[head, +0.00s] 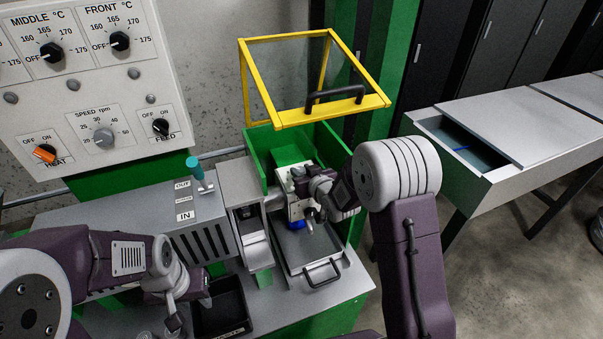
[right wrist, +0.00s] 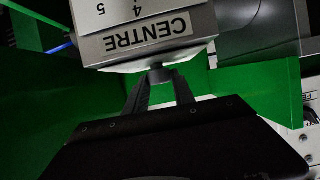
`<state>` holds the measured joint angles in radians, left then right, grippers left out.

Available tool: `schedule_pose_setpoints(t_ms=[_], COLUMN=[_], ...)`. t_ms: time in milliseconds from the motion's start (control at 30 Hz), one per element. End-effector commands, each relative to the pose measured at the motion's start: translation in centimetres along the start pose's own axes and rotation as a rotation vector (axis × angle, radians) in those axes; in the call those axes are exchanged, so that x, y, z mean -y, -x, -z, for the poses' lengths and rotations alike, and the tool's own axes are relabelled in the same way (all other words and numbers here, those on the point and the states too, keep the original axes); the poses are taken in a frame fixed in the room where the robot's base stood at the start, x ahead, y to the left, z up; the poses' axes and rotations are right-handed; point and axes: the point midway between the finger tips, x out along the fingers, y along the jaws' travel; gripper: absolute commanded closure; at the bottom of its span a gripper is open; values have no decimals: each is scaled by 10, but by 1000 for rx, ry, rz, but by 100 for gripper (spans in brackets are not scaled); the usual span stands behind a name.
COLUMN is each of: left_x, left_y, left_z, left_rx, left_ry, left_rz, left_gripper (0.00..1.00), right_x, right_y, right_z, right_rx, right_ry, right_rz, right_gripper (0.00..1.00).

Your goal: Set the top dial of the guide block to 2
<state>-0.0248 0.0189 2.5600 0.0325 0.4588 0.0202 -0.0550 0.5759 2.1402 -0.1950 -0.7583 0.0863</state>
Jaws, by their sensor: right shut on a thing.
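The guide block (head: 294,208) is a pale metal block inside the green bay. My right gripper (head: 318,187) is at its upper right side. In the right wrist view the block (right wrist: 165,50) shows upside down, with the label CENTRE and the figures 4 and 5. My right gripper (right wrist: 160,90) has its two dark fingers shut on a small dark knob (right wrist: 157,75) at the block's edge. The top dial's pointer and its setting cannot be read. My left gripper (head: 174,318) hangs at the lower left, away from the block; its jaws are unclear.
A yellow-framed clear guard (head: 288,122) stands raised over the bay. Something blue (head: 296,225) shows below the block. A tray with a handle (head: 318,262) lies in front. A lever with a teal knob (head: 193,163) stands left, beside the control panel (head: 80,60). A black bin (head: 228,315) is near my left gripper.

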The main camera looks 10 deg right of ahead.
Motion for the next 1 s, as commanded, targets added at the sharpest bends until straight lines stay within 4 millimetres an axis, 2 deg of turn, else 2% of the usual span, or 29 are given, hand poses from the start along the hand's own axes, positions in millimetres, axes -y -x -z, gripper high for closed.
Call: schedule_pose_setpoints(t_ms=[167,400,600,1000], left_x=[0,-1,-1,-1], left_y=[8,36,52,62], left_z=[1,4,6,6], left_rx=[0,0,0,0], left_ry=[0,0,0,0], left_rz=[0,0,0,0], left_gripper=[64,64,64,64], right_x=[-5,-7,-8,-8], right_y=[1,1,0,-2], right_z=[3,6,4,2], right_rx=[1,2,0,-2], right_ry=[49,115,161,201], right_rz=[119,286,393,485], right_gripper=[100,100,100,100])
